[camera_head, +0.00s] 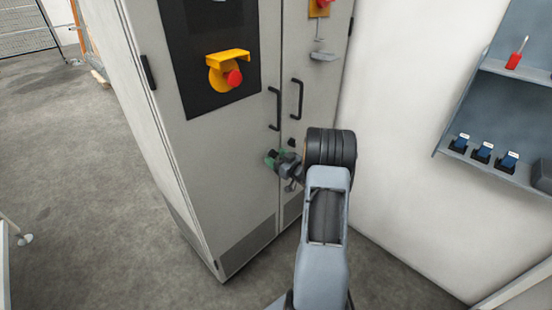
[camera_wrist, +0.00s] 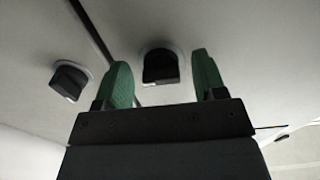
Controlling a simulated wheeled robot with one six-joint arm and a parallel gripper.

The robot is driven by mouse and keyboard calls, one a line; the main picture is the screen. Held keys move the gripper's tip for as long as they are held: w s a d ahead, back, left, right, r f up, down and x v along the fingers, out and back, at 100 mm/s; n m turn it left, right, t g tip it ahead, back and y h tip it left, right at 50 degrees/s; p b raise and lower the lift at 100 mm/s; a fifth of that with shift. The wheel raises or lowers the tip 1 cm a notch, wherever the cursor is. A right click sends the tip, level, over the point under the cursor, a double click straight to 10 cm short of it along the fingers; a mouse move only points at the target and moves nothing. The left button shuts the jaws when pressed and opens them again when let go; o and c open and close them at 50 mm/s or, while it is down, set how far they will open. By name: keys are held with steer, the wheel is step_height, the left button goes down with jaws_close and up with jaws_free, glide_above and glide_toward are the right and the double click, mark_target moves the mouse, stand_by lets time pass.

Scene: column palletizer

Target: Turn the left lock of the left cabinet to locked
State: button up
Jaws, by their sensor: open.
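The grey two-door cabinet (camera_head: 235,160) stands at the centre of the head view. My gripper (camera_head: 277,157) is at the left door, low beside the door seam. In the wrist view my gripper (camera_wrist: 164,82) is open, with green fingertips on either side of a black lock knob (camera_wrist: 160,66) on a pale round base. Clear gaps show between the knob and both fingers. A second black knob (camera_wrist: 68,80) sits across the seam, outside the fingers. In the head view one dark knob (camera_head: 291,142) shows on the right door; my gripper hides the left door's lock.
Two black door handles (camera_head: 274,108) (camera_head: 298,98) stick out above my gripper. A red emergency button (camera_head: 235,78) under a yellow guard is on the left door. A wall shelf (camera_head: 488,175) with small blue items stands at the right.

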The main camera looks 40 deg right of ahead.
steer(key=shift+w, duration=0.25)
steer(key=shift+c, duration=0.2)
steer(key=c, duration=0.9)
steer(key=shift+o, duration=0.2)
